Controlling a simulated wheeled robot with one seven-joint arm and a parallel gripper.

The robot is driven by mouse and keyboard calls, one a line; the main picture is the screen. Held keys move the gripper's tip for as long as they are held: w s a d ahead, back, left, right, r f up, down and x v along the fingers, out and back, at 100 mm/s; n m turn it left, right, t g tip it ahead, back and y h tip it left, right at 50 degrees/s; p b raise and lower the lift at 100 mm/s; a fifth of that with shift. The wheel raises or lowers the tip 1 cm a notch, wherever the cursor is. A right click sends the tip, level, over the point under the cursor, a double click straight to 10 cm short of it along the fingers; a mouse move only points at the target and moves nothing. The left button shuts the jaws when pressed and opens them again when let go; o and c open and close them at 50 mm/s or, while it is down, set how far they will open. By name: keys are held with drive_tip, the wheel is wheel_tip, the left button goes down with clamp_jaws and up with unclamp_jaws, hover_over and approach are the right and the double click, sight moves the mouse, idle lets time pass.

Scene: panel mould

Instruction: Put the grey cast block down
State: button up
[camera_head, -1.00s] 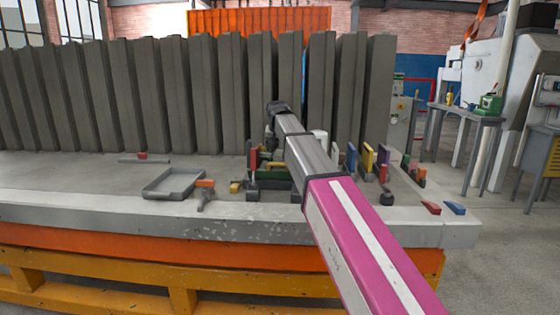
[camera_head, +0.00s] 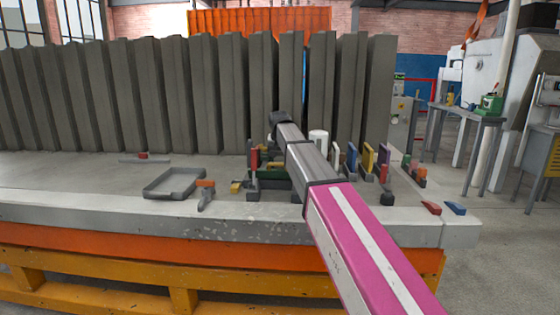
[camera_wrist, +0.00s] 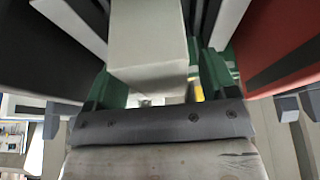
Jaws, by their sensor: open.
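In the wrist view the grey cast block (camera_wrist: 148,50) is a pale, square-edged piece at the upper middle, its near end facing me. Green surfaces show on both sides of it. My gripper (camera_wrist: 168,78) is open around the block's area. I cannot clearly make out the fingertips or whether they touch the block. What lies under the block is hidden. In the head view my arm hides the gripper and the block.
A grey bar with screws (camera_wrist: 155,124) crosses the wrist view below the block. A red piece (camera_wrist: 285,45) is close on the right. On the table (camera_head: 110,208) stand an empty grey frame (camera_head: 174,184), an orange-topped tool (camera_head: 205,194) and several coloured upright pieces. Tall grey panels (camera_head: 140,95) stand behind.

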drive_tip(key=shift+f, duration=0.1)
drive_tip(key=shift+c, duration=0.4)
drive_tip(key=c, duration=1)
drive_tip(key=shift+c, duration=0.9)
